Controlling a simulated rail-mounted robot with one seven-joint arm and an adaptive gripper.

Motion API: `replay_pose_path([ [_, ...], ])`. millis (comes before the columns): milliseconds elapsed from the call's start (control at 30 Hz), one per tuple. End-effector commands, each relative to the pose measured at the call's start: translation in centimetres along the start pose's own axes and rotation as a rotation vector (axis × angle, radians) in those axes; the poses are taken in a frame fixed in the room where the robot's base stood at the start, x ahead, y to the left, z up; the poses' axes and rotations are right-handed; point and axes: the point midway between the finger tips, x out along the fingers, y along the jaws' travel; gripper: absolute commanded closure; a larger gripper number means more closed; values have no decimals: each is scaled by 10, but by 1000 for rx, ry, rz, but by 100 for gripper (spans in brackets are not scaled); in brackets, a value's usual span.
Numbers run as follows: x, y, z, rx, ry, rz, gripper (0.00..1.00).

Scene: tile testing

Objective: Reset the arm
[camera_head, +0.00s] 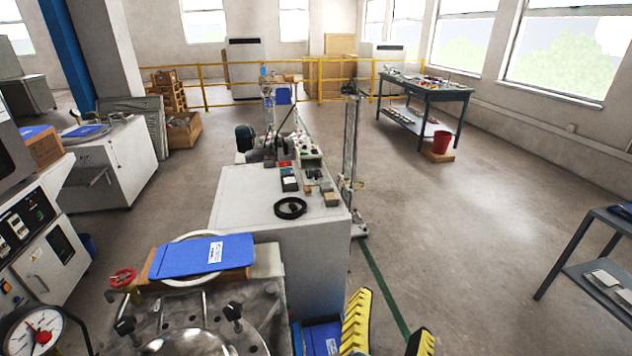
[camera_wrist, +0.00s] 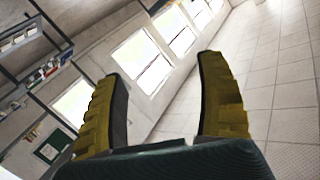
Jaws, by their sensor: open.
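My gripper (camera_head: 388,338) shows at the bottom edge of the head view, right of centre, as two yellow ribbed fingers with a wide gap between them. In the wrist view my gripper (camera_wrist: 160,98) is open and empty, with the two yellow and black fingers spread apart. Beyond them the wrist view shows a tilted scene of windows (camera_wrist: 145,60), pale wall and tiled surface. The rest of my arm is out of the head view. Nothing is held, and no object touches the fingers.
A metal vessel (camera_head: 190,318) with knobs and a pressure gauge (camera_head: 38,330) stand at the front left. A blue folder (camera_head: 203,256) lies behind the vessel. A grey cabinet (camera_head: 258,215) stands in the middle. A dark shelf table (camera_head: 598,262) is at the right. Open floor (camera_head: 460,240) lies between.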

Motion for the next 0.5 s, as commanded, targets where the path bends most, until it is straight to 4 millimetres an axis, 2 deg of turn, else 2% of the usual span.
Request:
replay_pose_path([
  [33, -3, 10, -29, -3, 53, -25, 27],
  [100, -11, 14, -62, -34, 129, -88, 27],
  [167, -23, 10, -87, -77, 200, -161, 27],
  [200, -34, 0, -99, -114, 249, -226, 27],
  [333, -73, -44, -120, -267, 406, -428, 27],
  [400, -75, -52, -129, -383, 459, -428, 27],
  [433, -78, -61, -148, -374, 455, -428, 27],
  [500, -82, -70, -169, -370, 451, -427, 27],
])
